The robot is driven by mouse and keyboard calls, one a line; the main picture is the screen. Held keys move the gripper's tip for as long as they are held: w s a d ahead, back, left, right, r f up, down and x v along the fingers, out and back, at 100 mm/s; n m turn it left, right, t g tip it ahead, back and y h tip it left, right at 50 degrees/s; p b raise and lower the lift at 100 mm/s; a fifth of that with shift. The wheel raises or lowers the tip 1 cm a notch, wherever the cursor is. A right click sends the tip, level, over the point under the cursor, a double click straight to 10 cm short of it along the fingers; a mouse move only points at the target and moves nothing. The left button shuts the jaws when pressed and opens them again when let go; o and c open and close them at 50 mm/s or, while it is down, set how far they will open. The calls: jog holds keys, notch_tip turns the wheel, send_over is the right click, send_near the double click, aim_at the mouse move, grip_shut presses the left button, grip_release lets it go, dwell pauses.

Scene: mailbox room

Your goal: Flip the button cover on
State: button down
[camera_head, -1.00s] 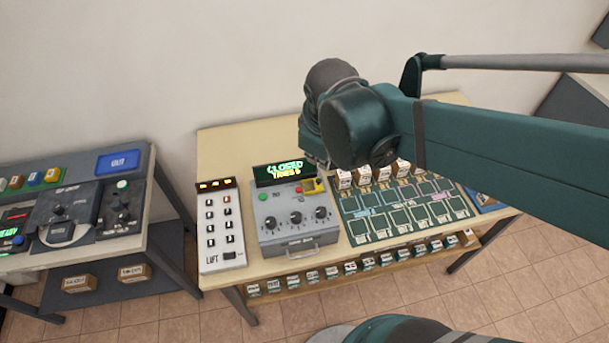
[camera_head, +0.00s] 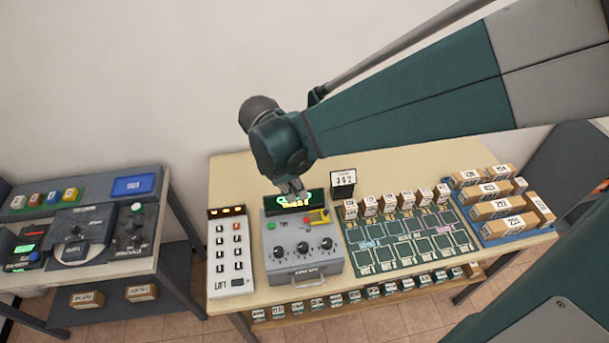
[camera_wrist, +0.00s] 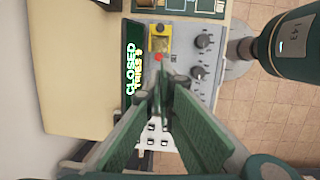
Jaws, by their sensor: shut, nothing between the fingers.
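A grey control box (camera_head: 303,268) stands on the wooden table, with three dark knobs and a front handle. At its upper right is the yellow button cover (camera_head: 319,216), next to a small red light. The cover also shows near the top of the wrist view (camera_wrist: 160,44), with a dark round part at one end; I cannot tell if it is raised or lowered. My gripper (camera_head: 294,189) is shut and empty, just above and behind the box near its lit display. In the wrist view my gripper (camera_wrist: 163,72) points toward the cover, apart from it.
A display reading CLOSED (camera_wrist: 133,65) stands at the box's back edge. A white LIFT panel (camera_head: 230,256) is left of the box. A green sorting board (camera_head: 410,243) with small boxes lies right, beside a blue tray (camera_head: 515,231) of parcels.

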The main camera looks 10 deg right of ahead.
jog(key=shift+w+a+f+n+h, duration=0.15)
jog(key=shift+a+f+n+h, duration=0.15)
jog(key=shift+a+f+n, duration=0.25)
send_near(323, 215)
jog(key=shift+a+f, duration=2.25)
jog(key=shift+a, duration=0.05)
jog(key=shift+w+d+f+p, duration=0.15)
jog(key=shift+d+f+p, duration=0.05)
jog(key=shift+d, duration=0.7)
jog(key=shift+w+d+f+p, duration=0.15)
jog(key=shift+d+f+p, duration=0.05)
jog(key=shift+d, duration=0.7)
jog(key=shift+d, duration=0.15)
jog(key=shift+d+f+b, duration=0.1)
jog(key=shift+d+b, duration=0.55)
jog(key=shift+d, duration=0.6)
jog(key=shift+a, duration=0.1)
